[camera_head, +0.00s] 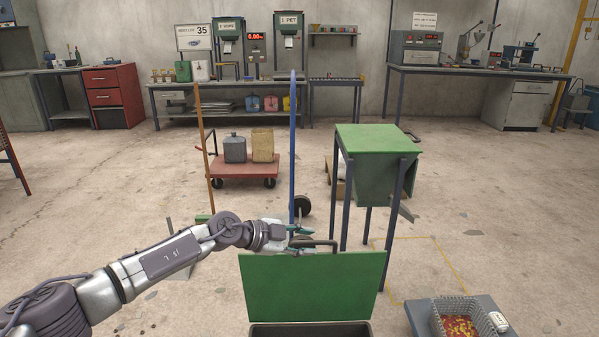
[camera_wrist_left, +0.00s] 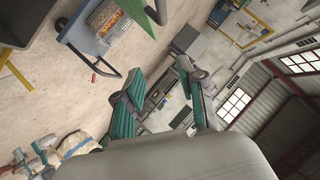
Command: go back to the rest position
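My left arm comes in from the left in the head view, and its gripper (camera_head: 298,240) is beside the dark handle (camera_head: 322,243) on top of an upright green panel (camera_head: 312,285). Whether it touches the handle cannot be told from the head view. In the left wrist view the two green-padded fingers (camera_wrist_left: 160,98) stand apart with nothing visible between them. My right gripper is in neither view.
A green-topped stand (camera_head: 375,138) is just right of the arm. A wire basket of red and yellow bits (camera_head: 458,318) sits at lower right. A red cart (camera_head: 245,170) with two containers stands beyond; benches line the back wall.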

